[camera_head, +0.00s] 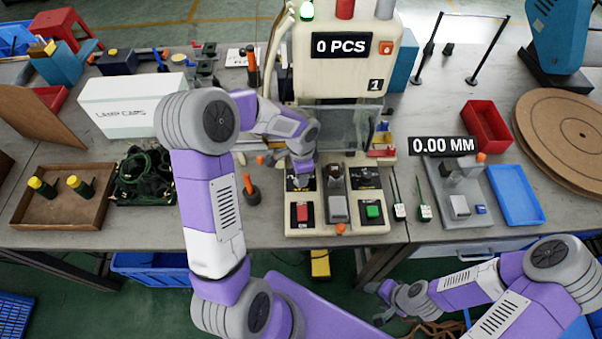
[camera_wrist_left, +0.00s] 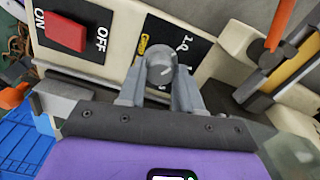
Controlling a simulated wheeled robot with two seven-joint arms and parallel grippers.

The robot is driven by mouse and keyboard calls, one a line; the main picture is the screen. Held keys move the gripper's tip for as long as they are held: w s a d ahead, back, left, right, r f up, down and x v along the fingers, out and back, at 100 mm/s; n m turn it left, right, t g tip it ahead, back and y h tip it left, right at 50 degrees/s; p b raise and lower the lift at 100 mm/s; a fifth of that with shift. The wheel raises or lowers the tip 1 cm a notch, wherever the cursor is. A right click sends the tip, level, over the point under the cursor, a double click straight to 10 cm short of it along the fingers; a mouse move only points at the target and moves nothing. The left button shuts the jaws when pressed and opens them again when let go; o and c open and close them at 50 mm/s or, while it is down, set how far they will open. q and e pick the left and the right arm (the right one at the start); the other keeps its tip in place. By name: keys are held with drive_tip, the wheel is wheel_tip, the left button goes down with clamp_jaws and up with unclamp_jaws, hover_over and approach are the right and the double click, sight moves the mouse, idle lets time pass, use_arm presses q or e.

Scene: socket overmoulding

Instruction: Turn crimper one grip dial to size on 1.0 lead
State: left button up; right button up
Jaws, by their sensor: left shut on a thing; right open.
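Crimper one (camera_head: 345,75) is the large cream machine with a "0 PCS" display and a "1" tag. Its grip dial (camera_wrist_left: 161,68) is a round grey knob with a light pointer mark on a black plate (camera_wrist_left: 190,45) with white markings, too slanted to read surely. My left gripper (camera_head: 302,172) reaches down to the machine's left front panel; in the left wrist view its fingers (camera_wrist_left: 160,88) are shut on the dial, one each side. In the head view the gripper hides the dial. My right gripper (camera_head: 394,299) is open and empty, low in front of the table.
A red switch (camera_wrist_left: 65,32) marked ON and OFF sits beside the dial plate. A green button (camera_head: 373,211) is at the panel's right. A blue tray (camera_head: 516,194) stands further right.

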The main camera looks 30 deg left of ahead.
idle(0.4)
use_arm(q)
drive_tip(key=o, duration=1)
drive_tip(key=shift+o, duration=0.2)
wheel_tip(320, 180, up, 8)
drive_tip(key=shift+f+p, duration=0.15)
drive_tip(key=shift+p, duration=0.9)
